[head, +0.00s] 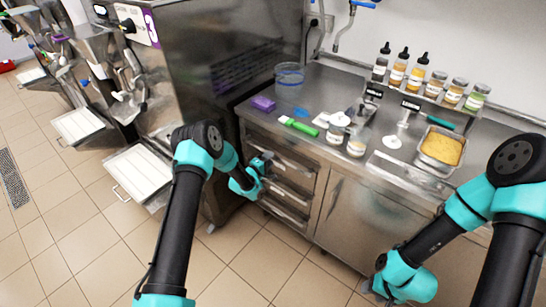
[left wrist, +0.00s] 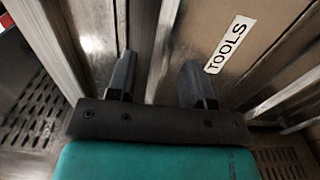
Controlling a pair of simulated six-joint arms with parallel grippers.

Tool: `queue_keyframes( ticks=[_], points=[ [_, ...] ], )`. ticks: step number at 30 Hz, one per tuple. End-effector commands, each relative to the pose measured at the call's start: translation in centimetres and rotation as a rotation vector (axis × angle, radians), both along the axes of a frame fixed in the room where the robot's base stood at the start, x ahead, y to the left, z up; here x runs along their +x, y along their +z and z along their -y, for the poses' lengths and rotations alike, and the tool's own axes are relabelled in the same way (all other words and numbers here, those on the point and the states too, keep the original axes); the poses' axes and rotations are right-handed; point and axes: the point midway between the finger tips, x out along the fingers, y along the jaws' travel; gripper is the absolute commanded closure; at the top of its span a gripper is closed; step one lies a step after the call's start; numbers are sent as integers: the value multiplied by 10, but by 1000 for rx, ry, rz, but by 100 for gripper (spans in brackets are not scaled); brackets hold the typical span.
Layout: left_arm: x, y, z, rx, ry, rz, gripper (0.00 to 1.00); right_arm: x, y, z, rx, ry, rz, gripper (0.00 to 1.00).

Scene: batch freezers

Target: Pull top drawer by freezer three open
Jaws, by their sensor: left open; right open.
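The drawer stack is built into the steel counter in the middle of the head view. The top drawer (head: 296,164) is the upper one, just under the counter edge. My left gripper (head: 266,163) is open at its left part. In the left wrist view my left gripper (left wrist: 157,72) has a metal strip (left wrist: 166,40) running between or just beyond its fingers; I cannot tell if they touch it. A drawer front with a "TOOLS" label (left wrist: 230,46) lies to the right there. My right gripper (head: 372,277) is open and empty, low in front of the cabinet.
A large steel freezer (head: 225,60) stands left of the drawers. The counter top holds a purple sponge (head: 263,104), a green-handled spatula (head: 299,127), a clear tub (head: 290,75), jars and a yellow-filled pan (head: 441,149). The tiled floor (head: 245,265) in front is free.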

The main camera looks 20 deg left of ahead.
Motion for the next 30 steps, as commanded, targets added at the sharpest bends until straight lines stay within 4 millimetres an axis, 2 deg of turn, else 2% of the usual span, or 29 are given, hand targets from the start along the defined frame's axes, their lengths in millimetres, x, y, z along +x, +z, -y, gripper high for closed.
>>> queue_keyframes(
  ticks=[6,18,30],
  points=[
    [24,0,10,0,0,1,53,0,0,0,0,0,0,52],
    [29,0,12,-1,0,-1,53,0,0,0,0,0,0,52],
    [29,0,12,-1,0,-1,92,0,0,0,0,0,0,52]
  ],
)
